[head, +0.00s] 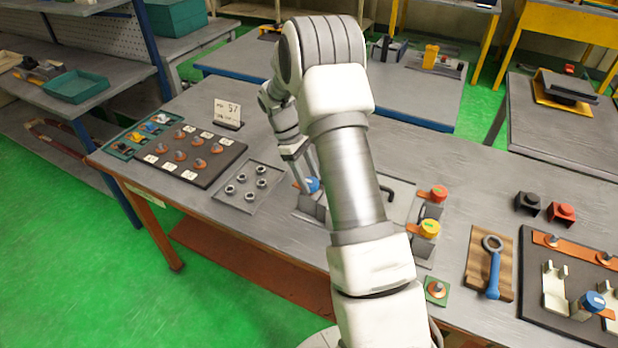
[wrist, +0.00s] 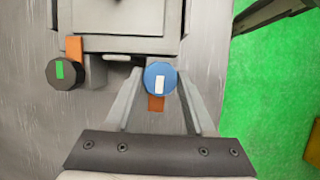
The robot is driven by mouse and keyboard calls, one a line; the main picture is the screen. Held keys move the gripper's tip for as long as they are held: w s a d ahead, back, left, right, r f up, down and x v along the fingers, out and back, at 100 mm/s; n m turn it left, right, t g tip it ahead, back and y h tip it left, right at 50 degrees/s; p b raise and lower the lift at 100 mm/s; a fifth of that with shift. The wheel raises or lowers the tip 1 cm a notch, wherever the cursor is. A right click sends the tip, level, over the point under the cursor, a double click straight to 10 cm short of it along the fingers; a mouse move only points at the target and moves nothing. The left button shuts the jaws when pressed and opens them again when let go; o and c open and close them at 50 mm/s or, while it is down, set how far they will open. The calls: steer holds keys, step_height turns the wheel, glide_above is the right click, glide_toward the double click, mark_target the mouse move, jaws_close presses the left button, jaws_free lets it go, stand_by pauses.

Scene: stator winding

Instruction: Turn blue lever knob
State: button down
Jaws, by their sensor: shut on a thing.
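The blue lever knob (wrist: 160,78) is round with a white mark on top. Its orange lever arm (wrist: 156,104) shows just below it in the wrist view. My gripper (wrist: 160,92) has one finger on each side of the knob and is shut on it. In the head view the blue knob (head: 312,184) shows beside the machine's grey body, with my gripper (head: 304,172) at it. My arm hides much of the machine there.
A black knob with a green mark (wrist: 66,74) sits left of the blue one in the wrist view. A red knob (head: 439,193) and a yellow knob (head: 429,229) stand right of my arm. A plate of metal rings (head: 247,186) lies left of the machine.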

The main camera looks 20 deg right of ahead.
steer(key=shift+s+a+f, duration=0.1)
steer(key=shift+f, duration=0.1)
steer(key=shift+c, duration=1.3)
jaws_free()
steer(key=shift+r, duration=0.1)
steer(key=shift+r, duration=0.1)
steer(key=v, duration=1.7)
steer(key=shift+r, duration=0.1)
